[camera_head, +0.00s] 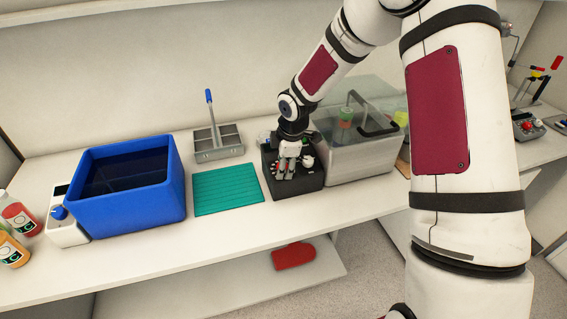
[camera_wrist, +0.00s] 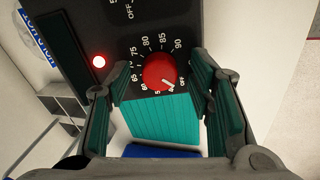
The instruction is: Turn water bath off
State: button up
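The water bath has a clear-walled grey tank (camera_head: 355,155) with a black control box (camera_head: 303,183) at its left, on the counter. In the wrist view its panel (camera_wrist: 75,15) has a red dial (camera_wrist: 160,71) with a white pointer aimed to the lower right, near the bottom of a temperature scale. A red-white indicator light (camera_wrist: 99,62) glows at its left. The word OFF shows at the top edge, cut off by the frame. My gripper (camera_wrist: 160,82) is open, its fingers on either side of the dial. In the head view my gripper (camera_head: 287,163) covers part of the control box.
A teal mat (camera_head: 227,190), a blue tub (camera_head: 160,205) of dark liquid and a grey divided tray (camera_head: 218,152) stand left of the box. Juice bottles (camera_head: 18,217) stand at far left. A red object (camera_head: 293,256) lies on the lower shelf.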

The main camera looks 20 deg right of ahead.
jog(key=shift+r, duration=0.15)
jog(key=v, duration=1.1)
jog(key=shift+r, duration=0.35)
jog(key=shift+s, duration=0.1)
jog(key=s+r+m+h, duration=0.2)
jog(key=s+r+m, duration=0.6)
jog(key=s+r, duration=0.45)
jog(key=s+r+m+t+y, duration=0.1)
jog(key=s+m, duration=0.7)
jog(key=s, duration=0.8)
notch_tip(320, 180, up, 2)
jog(key=shift+a+r+t+b, duration=0.2)
jog(key=shift+a+t+b, duration=0.2)
jog(key=shift+t, duration=0.3)
jog(key=shift+s, duration=0.1)
